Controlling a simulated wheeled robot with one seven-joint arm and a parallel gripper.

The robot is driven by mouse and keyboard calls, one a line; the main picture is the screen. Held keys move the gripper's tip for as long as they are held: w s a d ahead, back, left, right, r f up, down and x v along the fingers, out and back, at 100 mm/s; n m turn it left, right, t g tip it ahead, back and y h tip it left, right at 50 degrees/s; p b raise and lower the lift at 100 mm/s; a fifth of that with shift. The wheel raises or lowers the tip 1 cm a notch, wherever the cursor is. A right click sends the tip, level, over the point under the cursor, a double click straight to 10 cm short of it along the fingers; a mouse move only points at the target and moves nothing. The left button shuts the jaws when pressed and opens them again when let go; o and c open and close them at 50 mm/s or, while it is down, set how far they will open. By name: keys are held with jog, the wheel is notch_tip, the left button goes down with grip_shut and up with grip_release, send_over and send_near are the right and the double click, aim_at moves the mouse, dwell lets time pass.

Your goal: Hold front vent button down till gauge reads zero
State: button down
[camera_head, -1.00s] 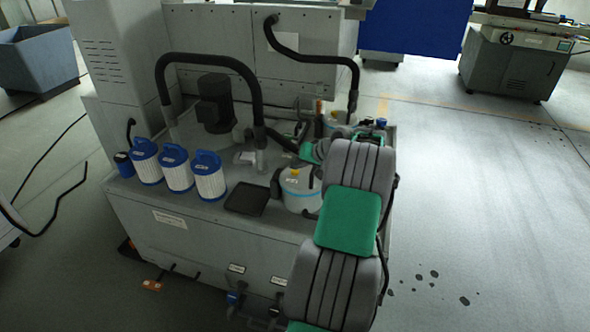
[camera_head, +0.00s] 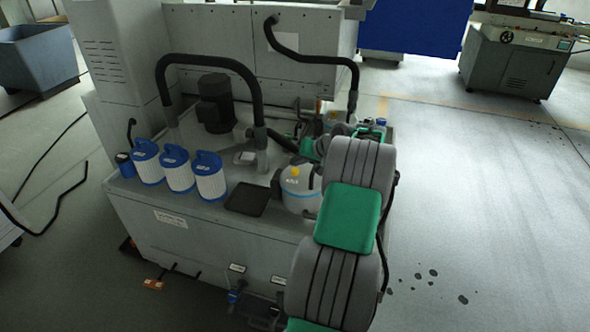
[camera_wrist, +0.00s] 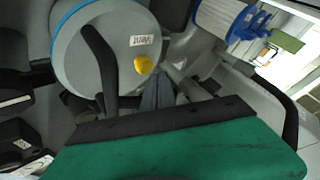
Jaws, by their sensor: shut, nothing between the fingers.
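The front filter housing (camera_head: 300,195) is a light grey pot with a blue band, standing by the front right of the tank top. Its yellow vent button (camera_head: 295,170) sits on the lid. In the wrist view the grey lid (camera_wrist: 105,75) carries a white label, a dark curved handle and the yellow button (camera_wrist: 143,65). My gripper (camera_wrist: 157,78) is shut and empty, its tips just below and right of the button in that view. I cannot tell whether they touch it. I cannot make out a gauge or its reading in either view.
A second housing (camera_head: 333,120) stands behind, partly hidden by my arm. Three white filter cartridges with blue caps (camera_head: 178,170) stand on the left of the tank top. A black hose (camera_head: 255,90) arches over it. A dark pad (camera_head: 247,199) lies by the front edge.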

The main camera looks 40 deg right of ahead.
aim_at(297, 171)
jog(key=shift+r+p, duration=1.9)
jog(key=shift+r, duration=0.7)
jog(key=shift+f, duration=0.1)
jog(key=w+a+r+n+g+p, duration=0.15)
jog(key=a+r, duration=0.35)
jog(key=a, duration=0.8)
jog(key=w+a+r+n+g+p, duration=0.1)
jog(key=a+r+n+g, duration=0.2)
jog(key=a, duration=1)
jog(key=s+a+r+n, duration=0.25)
jog(key=s+a, duration=0.55)
jog(key=a, duration=0.5)
jog(key=s+a+f+n+g+p, duration=0.1)
jog(key=s+a, duration=0.5)
jog(key=s, duration=0.6)
jog(key=shift+s+a+f+n+p, duration=0.2)
jog(key=shift+s+f+n+p, duration=0.1)
jog(key=shift+p, duration=0.1)
jog(key=shift+g, duration=0.25)
